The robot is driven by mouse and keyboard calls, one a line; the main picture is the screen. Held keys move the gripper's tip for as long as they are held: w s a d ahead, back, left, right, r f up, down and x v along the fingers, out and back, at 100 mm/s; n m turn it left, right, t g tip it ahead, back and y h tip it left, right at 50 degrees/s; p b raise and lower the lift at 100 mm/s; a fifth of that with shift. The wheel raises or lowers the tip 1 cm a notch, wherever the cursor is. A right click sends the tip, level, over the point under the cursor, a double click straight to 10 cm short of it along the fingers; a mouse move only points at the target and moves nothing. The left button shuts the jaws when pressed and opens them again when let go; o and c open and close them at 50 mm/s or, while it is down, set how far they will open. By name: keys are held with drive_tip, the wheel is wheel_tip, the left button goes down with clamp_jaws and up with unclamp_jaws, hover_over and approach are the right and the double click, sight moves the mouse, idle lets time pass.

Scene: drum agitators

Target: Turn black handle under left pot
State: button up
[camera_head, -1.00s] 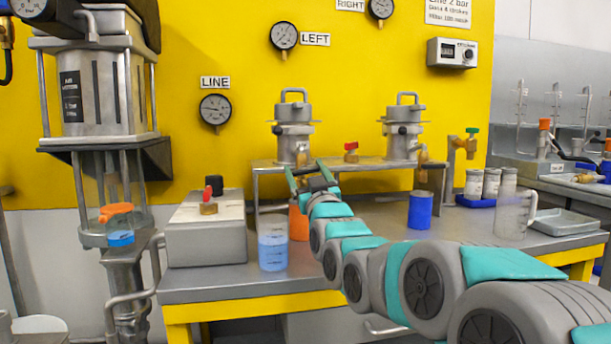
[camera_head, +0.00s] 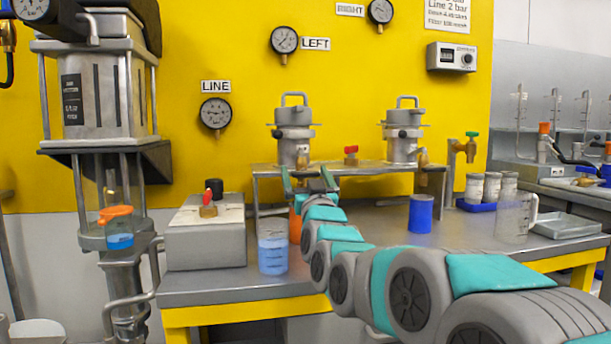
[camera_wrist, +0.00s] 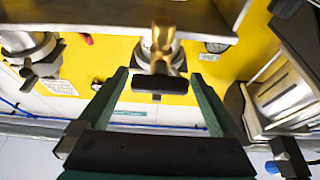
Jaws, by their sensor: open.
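The left pot (camera_head: 293,146) stands on the raised metal shelf, with a brass tap (camera_head: 302,158) at its lower front. In the wrist view the brass tap (camera_wrist: 163,45) carries a black handle (camera_wrist: 159,83), a bar lying crosswise. My gripper (camera_head: 306,180) is open just below the shelf front at the left pot. In the wrist view my gripper (camera_wrist: 158,78) has its two green fingers on either side of the black handle, with gaps visible at both ends. Whether the fingertips reach the handle's depth I cannot tell. The handle is hard to make out in the head view.
The right pot (camera_head: 403,140) and a red-handled valve (camera_head: 351,155) are on the same shelf (camera_head: 375,168). A blue-liquid beaker (camera_head: 272,250), an orange container (camera_head: 295,228) partly behind my arm, and a blue cup (camera_head: 420,213) stand on the bench below. A grey box (camera_head: 205,240) is left.

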drive_tip(key=v, duration=0.7)
drive_tip(key=shift+s+f, duration=0.15)
drive_tip(key=shift+s, duration=0.25)
